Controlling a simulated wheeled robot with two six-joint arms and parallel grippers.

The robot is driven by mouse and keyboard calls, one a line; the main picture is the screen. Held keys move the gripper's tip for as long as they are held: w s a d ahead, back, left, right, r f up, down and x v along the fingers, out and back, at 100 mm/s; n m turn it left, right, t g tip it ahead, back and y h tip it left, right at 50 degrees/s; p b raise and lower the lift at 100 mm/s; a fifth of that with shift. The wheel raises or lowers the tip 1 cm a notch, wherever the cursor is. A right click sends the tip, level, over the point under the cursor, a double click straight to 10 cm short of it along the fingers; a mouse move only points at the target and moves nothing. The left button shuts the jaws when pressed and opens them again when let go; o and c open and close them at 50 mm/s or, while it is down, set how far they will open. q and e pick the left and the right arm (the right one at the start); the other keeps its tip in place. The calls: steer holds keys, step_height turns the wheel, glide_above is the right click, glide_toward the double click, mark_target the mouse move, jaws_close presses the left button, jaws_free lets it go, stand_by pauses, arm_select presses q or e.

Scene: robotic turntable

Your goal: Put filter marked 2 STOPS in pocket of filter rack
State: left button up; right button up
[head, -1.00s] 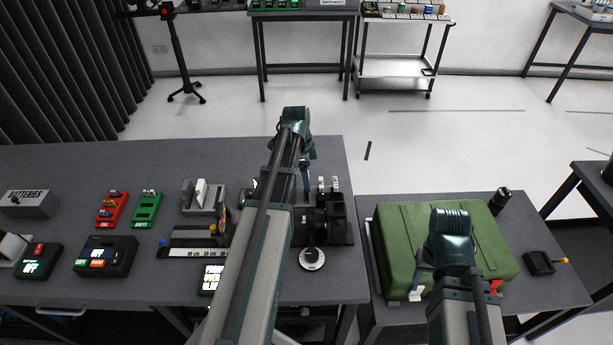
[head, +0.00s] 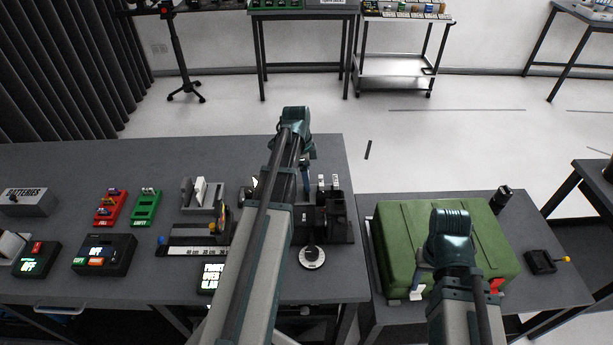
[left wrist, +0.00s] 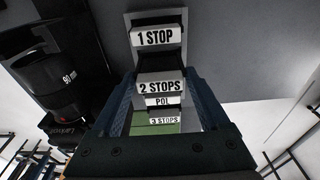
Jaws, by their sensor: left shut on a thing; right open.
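The filter marked 2 STOPS (left wrist: 160,88) has a white label tab and sits between the fingertips of my left gripper (left wrist: 162,78) in the left wrist view. The gripper is shut on it. The filter rack (left wrist: 129,22) shows its edge beside a filter marked 1 STOP (left wrist: 158,37). Tabs marked POL (left wrist: 163,101) and 3 STOPS (left wrist: 165,120) show below the held filter. Whether its lower edge is in a pocket is hidden. In the head view my left gripper (head: 306,183) points down beside the dark equipment. My right gripper (head: 417,284) is open above the green case.
The green case (head: 440,245) fills much of the right table. A dark lens (left wrist: 65,75) stands close left of the left gripper. A round dial (head: 312,257) lies at the table's front right. Red (head: 110,208) and green (head: 146,208) trays stand at left.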

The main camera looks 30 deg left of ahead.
arm_select(q)
steer(key=shift+f+b, duration=1.1)
steer(key=shift+f, duration=0.1)
steer(key=o, duration=1.2)
steer(key=shift+r, duration=0.15)
steer(key=r+p, duration=0.4)
steer(key=a+r+p, duration=0.1)
steer(key=r+p, duration=0.4)
steer(key=s+r+p, duration=0.1)
steer(key=r+p, duration=0.3)
steer(key=shift+a+r+p, duration=0.2)
steer(key=shift+r+p, duration=0.05)
steer(key=shift+p, duration=0.15)
steer(key=shift+w, duration=0.1)
